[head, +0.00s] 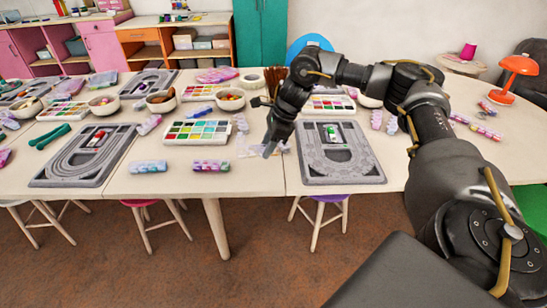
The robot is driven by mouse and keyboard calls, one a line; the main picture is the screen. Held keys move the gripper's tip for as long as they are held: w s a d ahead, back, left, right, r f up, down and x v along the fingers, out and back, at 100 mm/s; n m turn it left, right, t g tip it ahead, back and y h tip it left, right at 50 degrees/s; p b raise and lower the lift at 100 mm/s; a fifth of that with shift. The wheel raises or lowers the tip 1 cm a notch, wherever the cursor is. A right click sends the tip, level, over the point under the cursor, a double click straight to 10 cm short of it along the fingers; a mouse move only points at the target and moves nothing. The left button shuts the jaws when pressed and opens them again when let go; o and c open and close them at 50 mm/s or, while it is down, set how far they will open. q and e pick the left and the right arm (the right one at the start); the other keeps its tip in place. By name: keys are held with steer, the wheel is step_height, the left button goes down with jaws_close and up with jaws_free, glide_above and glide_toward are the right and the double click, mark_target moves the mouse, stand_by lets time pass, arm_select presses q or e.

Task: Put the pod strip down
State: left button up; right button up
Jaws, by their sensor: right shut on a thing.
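My right gripper (271,146) points down low over the table, near the seam between two tabletops and left of the right bead board (338,152). It is shut on a pod strip, which is mostly hidden; pale lavender bits (284,147) show beside the fingertips, but I cannot tell whether they belong to it. My left gripper is not in view.
A grey bead board (50,177) lies at the left. A paint-like palette of coloured beads (197,132) is left of the gripper, with bowls (230,100) behind. An orange lamp (518,68) stands at the far right.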

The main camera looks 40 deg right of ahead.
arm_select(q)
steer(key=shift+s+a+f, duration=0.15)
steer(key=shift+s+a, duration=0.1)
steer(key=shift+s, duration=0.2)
arm_select(e)
steer(key=d+f, duration=0.1)
steer(key=f, duration=0.1)
steer(key=w+d+f, duration=0.1)
steer(key=d+f, duration=0.1)
steer(key=w+d+f, duration=0.1)
steer(key=shift+w+d+f, duration=0.25)
steer(key=shift+d+f, duration=0.05)
steer(key=shift+f, duration=0.1)
steer(key=f, duration=0.3)
steer(key=shift+w+d+p, duration=0.1)
steer(key=shift+d+p, duration=0.1)
steer(key=shift+p, duration=0.1)
steer(key=shift+f, duration=0.25)
steer(key=o, duration=1)
steer(key=shift+c, duration=0.2)
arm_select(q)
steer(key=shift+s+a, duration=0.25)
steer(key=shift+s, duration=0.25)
